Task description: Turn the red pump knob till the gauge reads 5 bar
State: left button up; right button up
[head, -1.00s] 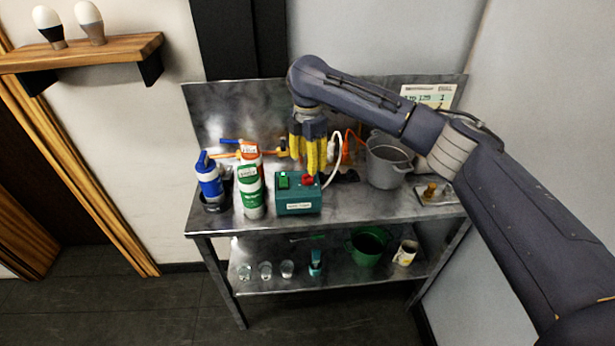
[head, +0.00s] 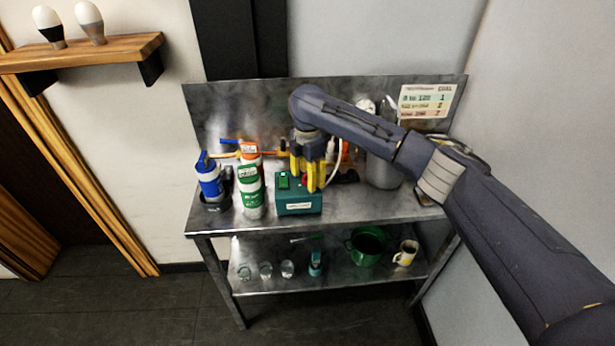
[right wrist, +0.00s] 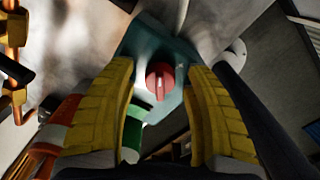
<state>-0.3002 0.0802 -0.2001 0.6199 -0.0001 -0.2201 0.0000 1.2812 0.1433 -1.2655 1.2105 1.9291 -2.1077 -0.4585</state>
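The pump is a teal box (head: 299,203) on the metal bench, with a green switch (head: 283,180) on its top left. Its red knob (right wrist: 160,80) shows in the right wrist view between my yellow fingers, with a pale pointer line; in the head view the fingers hide it. My right gripper (head: 312,188) points down over the right part of the box. Its fingers (right wrist: 162,100) stand apart on both sides of the knob, with a gap on each side. I cannot make out a gauge. My left gripper is not in view.
A white-green bottle (head: 250,190) and a blue-white bottle (head: 209,178) stand left of the box. A grey pot (head: 381,170) stands to the right, partly behind my arm. The lower shelf holds glasses, a green pot (head: 367,246) and a mug (head: 406,252).

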grip_shut()
jog(key=m, duration=0.5)
dwell(0.3)
jog(key=shift+o, duration=0.5)
grip_release()
jog(key=shift+r, duration=0.1)
notch_tip(320, 180, up, 12)
dwell(0.3)
